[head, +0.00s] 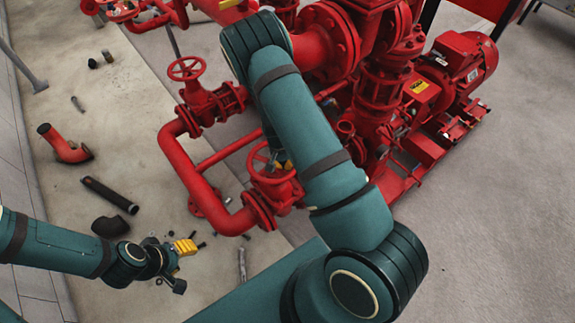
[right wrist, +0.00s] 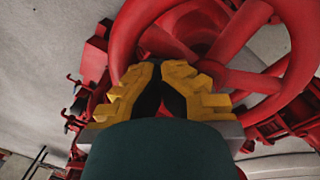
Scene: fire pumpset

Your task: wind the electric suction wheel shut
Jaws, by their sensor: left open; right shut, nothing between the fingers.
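A red handwheel (head: 262,172) sits on the lower valve of the red pipework, partly hidden behind my right arm; no label shows whether it is the electric suction wheel. My right gripper (head: 281,166) is at this wheel's right side, mostly hidden by the arm. In the right wrist view the yellow fingers of the right gripper (right wrist: 160,72) are shut and empty, overlapping the near rim and spokes of a large red wheel (right wrist: 290,95); I cannot tell if they touch. A second red handwheel (head: 187,68) stands further back. My left gripper (head: 182,266) is open and empty at lower left.
Red pump and motor (head: 462,62) stand behind and right of my right arm. A red pipe elbow (head: 64,148), a dark pipe (head: 109,194) and a black elbow (head: 110,226) lie on the floor at left. The grey floor at right is clear.

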